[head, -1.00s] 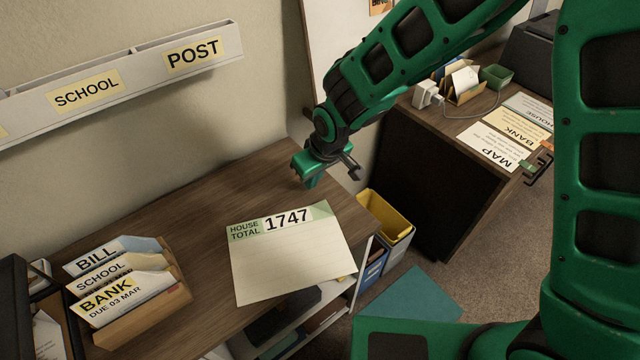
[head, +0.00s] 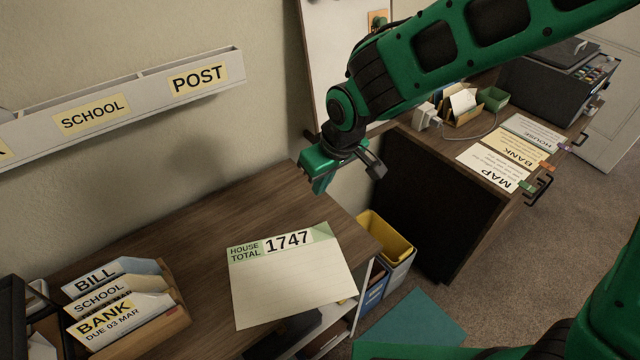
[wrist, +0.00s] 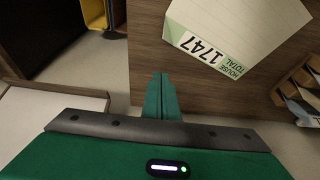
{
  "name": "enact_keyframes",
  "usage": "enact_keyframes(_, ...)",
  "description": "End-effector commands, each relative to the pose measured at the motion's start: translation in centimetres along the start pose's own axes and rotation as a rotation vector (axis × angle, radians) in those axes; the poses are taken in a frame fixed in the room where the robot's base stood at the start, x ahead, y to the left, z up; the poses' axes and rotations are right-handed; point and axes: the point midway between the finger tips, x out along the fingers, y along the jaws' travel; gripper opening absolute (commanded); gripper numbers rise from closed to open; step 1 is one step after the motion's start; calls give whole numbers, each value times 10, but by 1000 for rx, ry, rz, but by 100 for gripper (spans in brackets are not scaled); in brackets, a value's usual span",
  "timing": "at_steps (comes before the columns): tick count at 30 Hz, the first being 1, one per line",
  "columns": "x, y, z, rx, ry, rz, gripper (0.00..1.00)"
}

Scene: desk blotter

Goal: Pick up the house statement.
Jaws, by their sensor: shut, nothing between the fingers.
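A cream sheet with a green header reading "HOUSE TOTAL 1747" (head: 290,285) lies flat on the near wooden desk, by its right front edge. It also shows in the wrist view (wrist: 235,25), upside down. A smaller sheet headed "HOUSE" (head: 532,133) lies on the far desk at right, beyond the BANK sheet (head: 518,149) and the MAP sheet (head: 488,168). My gripper (head: 318,186) is above the back right of the near desk, behind the 1747 sheet and apart from it. Its green fingers (wrist: 161,78) are together and empty in the wrist view.
A wooden sorter (head: 160,325) holds BILL, SCHOOL and BANK papers at left. A wall rack (head: 140,98) reads SCHOOL and POST. A yellow-topped bin (head: 385,240) stands in the gap between desks. A printer (head: 550,90) sits on the far desk. Wood around the 1747 sheet is clear.

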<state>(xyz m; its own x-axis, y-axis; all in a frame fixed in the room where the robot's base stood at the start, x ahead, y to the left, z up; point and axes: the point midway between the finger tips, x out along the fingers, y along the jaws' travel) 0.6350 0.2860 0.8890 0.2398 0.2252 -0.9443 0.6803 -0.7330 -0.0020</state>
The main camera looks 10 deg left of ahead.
Motion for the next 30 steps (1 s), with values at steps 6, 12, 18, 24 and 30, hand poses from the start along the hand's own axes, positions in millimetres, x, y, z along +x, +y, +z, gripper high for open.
enact_keyframes(6,-5,13,4,23,-5,13,12)
enact_keyframes(12,-42,92,43,179,-46,91,12)
enact_keyframes(18,-104,184,134,453,-124,187,12)
enact_keyframes(24,-168,230,253,777,-203,242,12)
enact_keyframes(30,-214,219,356,1081,-259,241,12)
